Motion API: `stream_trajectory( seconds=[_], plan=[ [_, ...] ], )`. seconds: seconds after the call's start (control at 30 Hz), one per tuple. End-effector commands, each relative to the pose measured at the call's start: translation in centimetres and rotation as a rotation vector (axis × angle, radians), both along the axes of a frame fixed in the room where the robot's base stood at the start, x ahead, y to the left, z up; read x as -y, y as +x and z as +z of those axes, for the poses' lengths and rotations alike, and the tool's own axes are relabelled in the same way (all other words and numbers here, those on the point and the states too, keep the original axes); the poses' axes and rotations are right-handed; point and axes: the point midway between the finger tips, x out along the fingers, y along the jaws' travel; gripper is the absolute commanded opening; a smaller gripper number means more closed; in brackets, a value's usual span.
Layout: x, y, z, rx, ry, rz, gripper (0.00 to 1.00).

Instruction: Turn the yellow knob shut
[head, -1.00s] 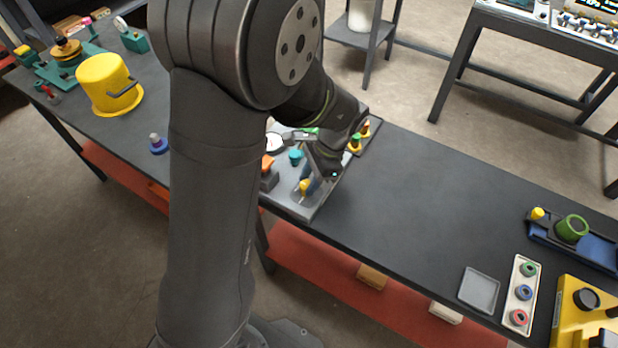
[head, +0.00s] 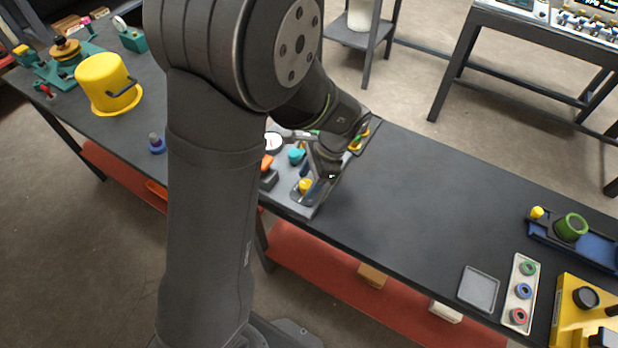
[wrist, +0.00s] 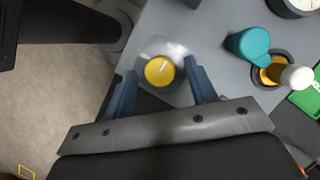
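The yellow knob (wrist: 159,71) is round with a pale line across its top. It sits on a grey panel (wrist: 205,22) near the panel's edge, and it also shows in the head view (head: 305,186) at the panel's front end. My gripper (wrist: 158,76) is open, with one blue finger on each side of the knob in the wrist view. Gaps show between the fingers and the knob there. How far the fingertips stand above the knob I cannot tell. In the head view my wrist partly hides the panel and the fingers.
A teal knob (wrist: 250,44), a white-capped part (wrist: 296,77) and a round gauge (wrist: 295,4) stand on the panel to the right of my gripper. An orange part (head: 267,162) is beside the yellow knob.

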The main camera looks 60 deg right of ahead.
Motion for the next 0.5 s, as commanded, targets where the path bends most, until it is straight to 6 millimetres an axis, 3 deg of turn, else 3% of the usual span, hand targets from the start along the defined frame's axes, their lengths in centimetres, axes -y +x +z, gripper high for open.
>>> stream_trajectory(
  seconds=[0.27, 0.5],
  plan=[
    [0.1, -0.1, 0.2, 0.0, 0.0, 0.001, 0.52],
    [1.1, -1.0, 3.4, 0.0, -0.005, 0.001, 0.52]
  ],
)
